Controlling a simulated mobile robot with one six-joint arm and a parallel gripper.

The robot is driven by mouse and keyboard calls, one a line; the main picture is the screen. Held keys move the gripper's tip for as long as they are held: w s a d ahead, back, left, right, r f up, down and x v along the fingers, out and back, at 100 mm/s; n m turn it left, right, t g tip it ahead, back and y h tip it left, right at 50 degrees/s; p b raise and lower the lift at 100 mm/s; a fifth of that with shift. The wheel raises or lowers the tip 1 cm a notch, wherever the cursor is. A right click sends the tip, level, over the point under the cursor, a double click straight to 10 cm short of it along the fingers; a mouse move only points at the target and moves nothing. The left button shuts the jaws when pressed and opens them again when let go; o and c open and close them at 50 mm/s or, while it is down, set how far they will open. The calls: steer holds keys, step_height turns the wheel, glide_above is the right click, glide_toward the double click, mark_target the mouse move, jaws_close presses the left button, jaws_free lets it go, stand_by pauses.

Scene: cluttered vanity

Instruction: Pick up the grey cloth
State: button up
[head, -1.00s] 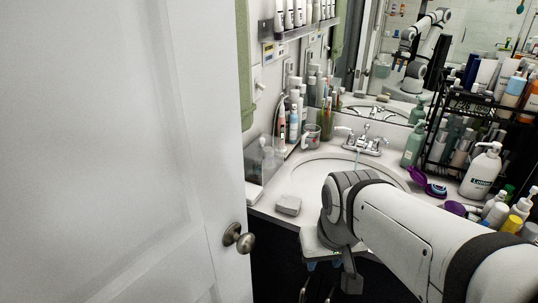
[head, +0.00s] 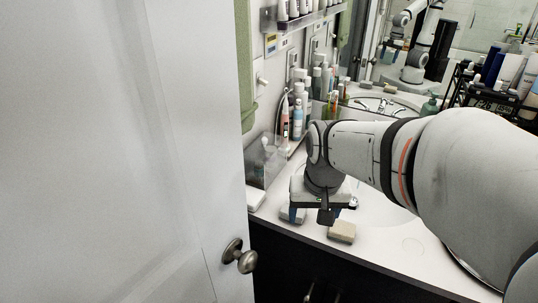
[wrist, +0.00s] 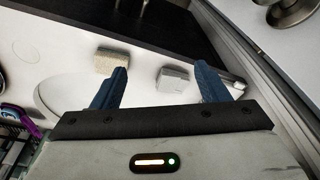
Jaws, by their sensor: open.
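The grey cloth (wrist: 174,79) is a small, pale grey folded block on the white counter. In the wrist view it shows between the two blue fingers, apart from both. In the head view the cloth (head: 291,216) is largely hidden behind my gripper's left side, near the counter's front edge. My gripper (head: 316,214) is open and empty, pointing down above the counter; it also shows in the wrist view (wrist: 160,80). How high it is above the cloth is hard to tell.
A beige block (head: 341,231) lies right of the cloth; it also shows in the wrist view (wrist: 118,61). A clear box (head: 265,162) and several bottles (head: 298,112) stand behind left. The white door (head: 120,150) with its knob (head: 239,257) is close on the left.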

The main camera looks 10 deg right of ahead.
mark_target(301, 212)
steer(key=shift+o, duration=1.4)
steer(key=w+m+p, duration=0.1)
steer(key=w, duration=0.6)
steer(key=shift+f+m+g, duration=0.4)
steer(key=shift+f, duration=0.05)
steer(key=shift+o, duration=0.7)
steer(key=w+f+m, duration=0.1)
steer(key=w, duration=0.1)
steer(key=w+f+p, duration=0.1)
steer(key=w, duration=0.2)
steer(key=w+f+m+g, duration=0.1)
steer(key=w+f, duration=0.1)
steer(key=w, duration=0.1)
steer(key=shift+a+m, duration=0.2)
steer(key=shift+m, duration=0.1)
steer(key=shift+w+f, duration=0.45)
steer(key=shift+f, duration=0.15)
steer(key=shift+s+d+f+p, duration=0.15)
steer(key=shift+f+p, duration=0.2)
steer(key=shift+f, duration=1.5)
steer(key=shift+s+d+f+p, duration=0.15)
steer(key=shift+f+p, duration=0.15)
steer(key=shift+f, duration=1.5)
